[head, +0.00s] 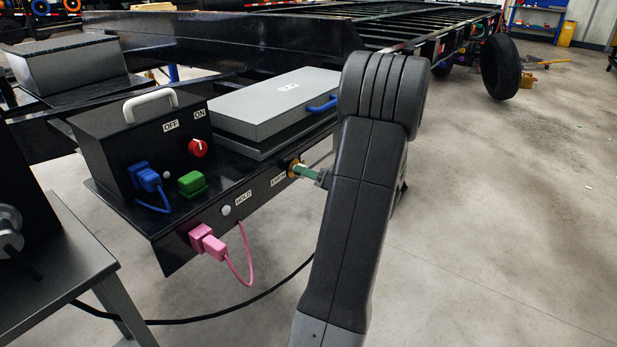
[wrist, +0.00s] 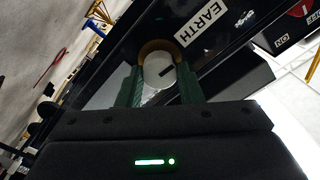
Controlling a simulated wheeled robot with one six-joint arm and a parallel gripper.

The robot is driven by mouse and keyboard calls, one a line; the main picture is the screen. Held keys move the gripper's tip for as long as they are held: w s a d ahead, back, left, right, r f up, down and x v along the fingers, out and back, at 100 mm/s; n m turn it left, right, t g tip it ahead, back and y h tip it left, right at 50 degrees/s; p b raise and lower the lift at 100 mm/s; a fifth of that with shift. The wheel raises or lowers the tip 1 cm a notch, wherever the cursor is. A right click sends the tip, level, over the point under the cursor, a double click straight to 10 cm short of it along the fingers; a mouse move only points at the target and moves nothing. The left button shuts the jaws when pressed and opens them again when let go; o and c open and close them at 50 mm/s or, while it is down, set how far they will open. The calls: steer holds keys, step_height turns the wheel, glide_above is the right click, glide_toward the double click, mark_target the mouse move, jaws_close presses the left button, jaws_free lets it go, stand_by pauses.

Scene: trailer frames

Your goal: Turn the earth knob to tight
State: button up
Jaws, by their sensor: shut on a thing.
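The earth knob is a pale round face (wrist: 158,72) with a short dark mark, inside a brass-coloured ring (wrist: 156,46), in the wrist view. The EARTH label (wrist: 202,25) is beside it on the black panel. My gripper (wrist: 160,86) has its two green fingers on either side of the knob, shut on it. In the head view my gripper (head: 312,174) reaches the brass fitting (head: 294,167) on the panel's front face. Part of the knob is hidden by the fingers there, and my arm covers the panel's right end.
A grey-lidded box (head: 270,100) stands above.

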steer(key=shift+f+m+p, duration=0.1)
steer(key=shift+m+p, duration=3.25)
steer(key=shift+m, duration=5.05)
steer(key=o, duration=1)
steer(key=shift+d, duration=0.1)
steer(key=p+v, duration=0.2)
steer(key=v, duration=1.1)
steer(key=shift+s+d, duration=0.25)
steer(key=shift+d, duration=0.05)
steer(key=shift+a, duration=0.1)
